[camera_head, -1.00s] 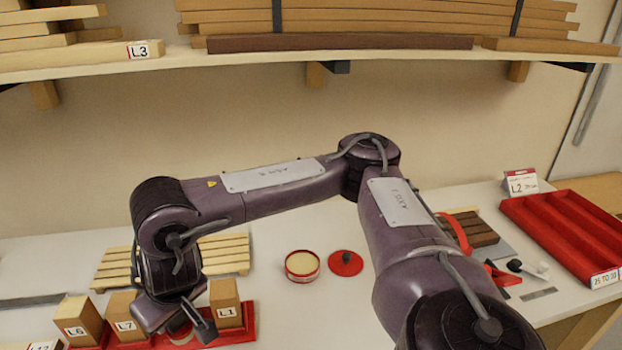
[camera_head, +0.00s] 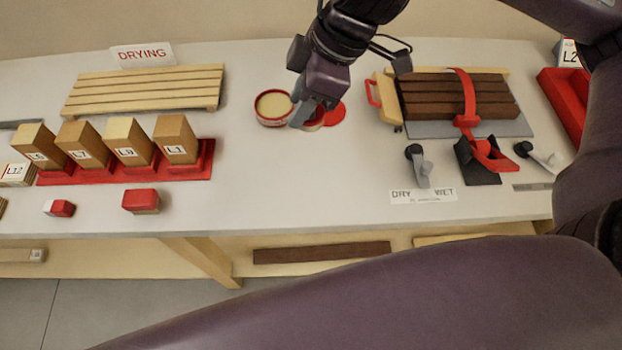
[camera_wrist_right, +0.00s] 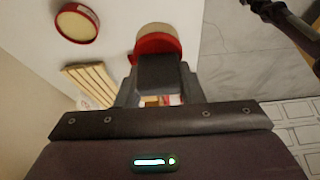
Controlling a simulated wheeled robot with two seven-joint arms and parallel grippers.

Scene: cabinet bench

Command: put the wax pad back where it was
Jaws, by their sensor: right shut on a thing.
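In the head view the gripper hides most of the pad (camera_head: 315,123). The open red tin (camera_head: 273,107) with cream wax stands just left of the gripper; it also shows in the wrist view (camera_wrist_right: 77,24). My left gripper is out of view.
Labelled wooden blocks (camera_head: 122,141) stand in a red rack (camera_head: 205,165) at left, before a slatted drying rack (camera_head: 145,90). Red-topped blocks (camera_head: 141,201) lie in front. Clamped dark boards (camera_head: 440,97) stand at right. The bench front centre (camera_head: 290,190) is clear.

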